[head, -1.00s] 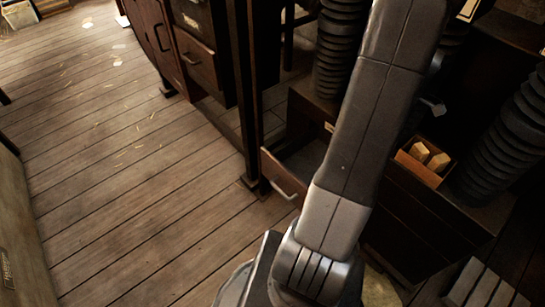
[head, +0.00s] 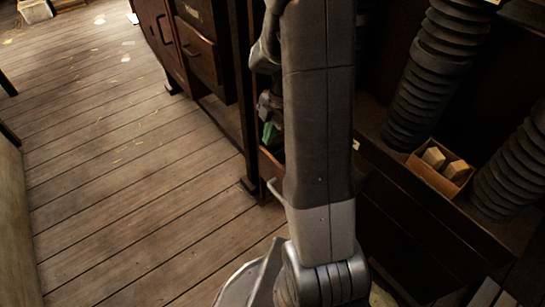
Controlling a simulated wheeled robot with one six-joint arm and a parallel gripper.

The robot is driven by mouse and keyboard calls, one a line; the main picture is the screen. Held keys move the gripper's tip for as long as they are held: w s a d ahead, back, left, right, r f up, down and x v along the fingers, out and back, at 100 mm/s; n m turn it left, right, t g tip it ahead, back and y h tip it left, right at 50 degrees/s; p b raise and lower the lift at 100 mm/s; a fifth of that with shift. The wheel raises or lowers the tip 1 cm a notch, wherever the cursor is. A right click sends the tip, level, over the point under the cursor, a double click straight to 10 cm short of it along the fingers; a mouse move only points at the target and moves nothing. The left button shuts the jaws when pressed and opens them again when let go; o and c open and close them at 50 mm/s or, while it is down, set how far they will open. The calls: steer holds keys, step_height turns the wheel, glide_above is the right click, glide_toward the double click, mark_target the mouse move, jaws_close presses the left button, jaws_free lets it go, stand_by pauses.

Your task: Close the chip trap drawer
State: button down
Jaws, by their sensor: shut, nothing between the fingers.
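A low wooden drawer (head: 269,163) with a pale bar handle (head: 276,191) stands pulled out beside the dark post; I take it to be the chip trap drawer. My arm hides most of it, so how far out it stands is hard to tell. My gripper (head: 268,131), grey with a green part at its end, shows small at the left edge of my arm, above the drawer in the picture. It is shut and empty. I cannot tell whether it touches the drawer.
Another drawer (head: 197,50) with a handle is in the dark cabinet at the upper left. Black ribbed columns (head: 430,75) and a small wooden box (head: 437,172) with pale blocks stand on the right. The plank floor (head: 110,190) on the left is mostly clear.

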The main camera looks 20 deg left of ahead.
mark_target(269, 156)
steer(key=b+x, duration=0.1)
steer(key=x, duration=0.2)
steer(key=w+b+x, duration=0.1)
steer(key=x, duration=0.2)
steer(key=w+d+b+x, duration=0.1)
steer(key=x, duration=0.2)
steer(key=shift+s+a+f, duration=0.1)
steer(key=shift+f, duration=0.5)
steer(key=shift+w+d, duration=0.3)
steer(key=shift+w, duration=0.2)
